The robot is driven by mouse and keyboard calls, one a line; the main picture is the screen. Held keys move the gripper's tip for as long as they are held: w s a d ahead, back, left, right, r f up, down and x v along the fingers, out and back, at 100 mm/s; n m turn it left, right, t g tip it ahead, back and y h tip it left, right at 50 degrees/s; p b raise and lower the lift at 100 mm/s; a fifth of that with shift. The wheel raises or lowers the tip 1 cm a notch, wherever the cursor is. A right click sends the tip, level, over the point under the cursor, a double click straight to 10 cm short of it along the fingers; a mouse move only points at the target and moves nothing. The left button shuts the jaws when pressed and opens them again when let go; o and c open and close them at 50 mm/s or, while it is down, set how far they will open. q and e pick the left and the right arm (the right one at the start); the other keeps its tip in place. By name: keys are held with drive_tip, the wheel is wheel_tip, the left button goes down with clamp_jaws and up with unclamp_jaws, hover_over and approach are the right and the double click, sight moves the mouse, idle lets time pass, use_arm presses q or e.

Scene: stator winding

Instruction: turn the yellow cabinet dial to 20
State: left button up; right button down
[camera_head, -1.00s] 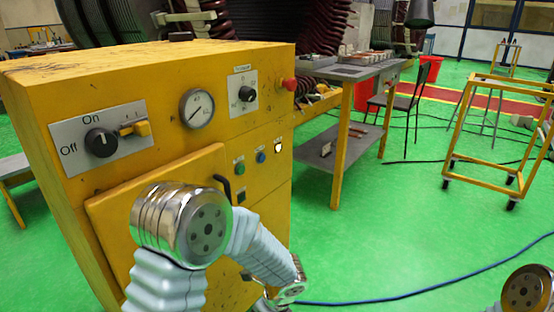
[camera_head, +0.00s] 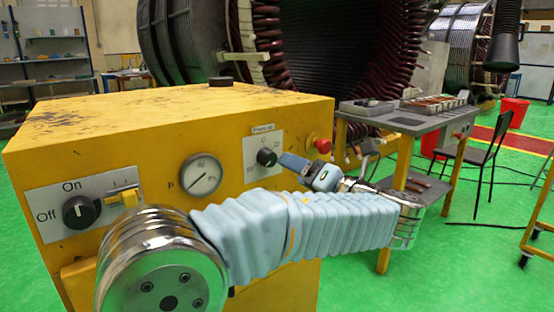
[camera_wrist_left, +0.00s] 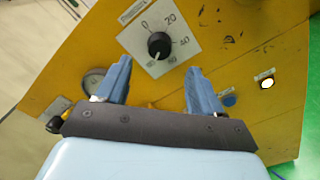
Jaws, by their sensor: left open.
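The yellow cabinet (camera_head: 120,150) stands in front of me. Its black dial (camera_head: 267,157) sits on a white plate at the right of the front panel. In the left wrist view the dial (camera_wrist_left: 159,45) shows on a scale with 0, 20, 40 and further marks; which mark it points at is hard to tell. My left gripper (camera_head: 294,164) is just right of the dial, pointing left toward it. In the wrist view my left gripper (camera_wrist_left: 156,85) has its two blue fingers apart with nothing between them, and the dial lies beyond them. My right gripper is not in view.
A red button (camera_head: 323,146) protrudes right of the dial. A gauge (camera_head: 201,174) and a black Off/On knob (camera_head: 81,212) are to the left. A grey table (camera_head: 405,122) with trays stands behind at the right, near a black chair (camera_head: 481,150).

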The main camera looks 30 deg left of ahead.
sight(273, 159)
use_arm(q)
drive_tip(key=x, duration=0.8)
drive_tip(key=shift+w+a, duration=0.15)
drive_tip(key=shift+a, duration=0.2)
drive_tip(key=shift+c, duration=0.5)
drive_tip(key=c, duration=1)
